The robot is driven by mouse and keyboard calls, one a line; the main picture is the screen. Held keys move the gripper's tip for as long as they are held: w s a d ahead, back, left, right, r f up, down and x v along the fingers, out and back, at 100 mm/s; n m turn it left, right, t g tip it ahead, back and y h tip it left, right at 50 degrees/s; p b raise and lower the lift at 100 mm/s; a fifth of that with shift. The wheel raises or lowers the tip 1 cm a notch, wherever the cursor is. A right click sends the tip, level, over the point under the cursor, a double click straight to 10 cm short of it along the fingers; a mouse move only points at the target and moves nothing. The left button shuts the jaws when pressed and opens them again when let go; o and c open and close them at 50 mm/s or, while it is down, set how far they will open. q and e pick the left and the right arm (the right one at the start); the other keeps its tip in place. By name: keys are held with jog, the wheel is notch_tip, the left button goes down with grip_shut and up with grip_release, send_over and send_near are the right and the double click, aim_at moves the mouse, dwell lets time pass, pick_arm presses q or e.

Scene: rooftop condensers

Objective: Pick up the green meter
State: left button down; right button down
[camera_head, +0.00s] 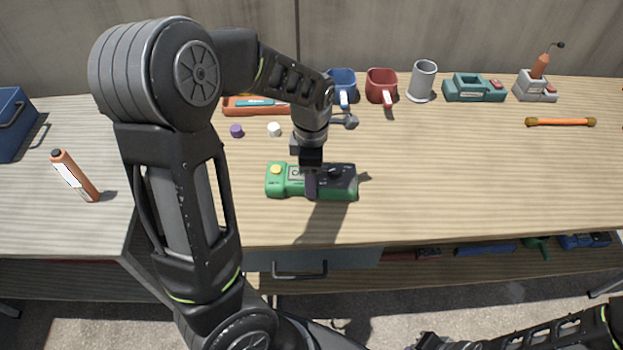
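The green meter (283,186) lies on the wooden workbench, a green case with a yellow button at its left end and a dark right part with a knob. My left gripper (311,190) points down over the meter's middle, and its dark finger overlaps the meter in the view. Only one finger shows clearly. I cannot tell whether the fingers touch the meter or how far apart they are. My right gripper (430,343) is at the bottom edge, partly cut off, in front of the bench and well away from the meter.
The bench's right middle is clear.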

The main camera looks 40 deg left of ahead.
pick_arm(q)
jog(key=shift+r, duration=0.1)
notch_tip(320, 180, up, 10)
jog(key=shift+f+p, duration=0.1)
jog(key=shift+p, duration=0.3)
dwell(0.3)
dwell(0.5)
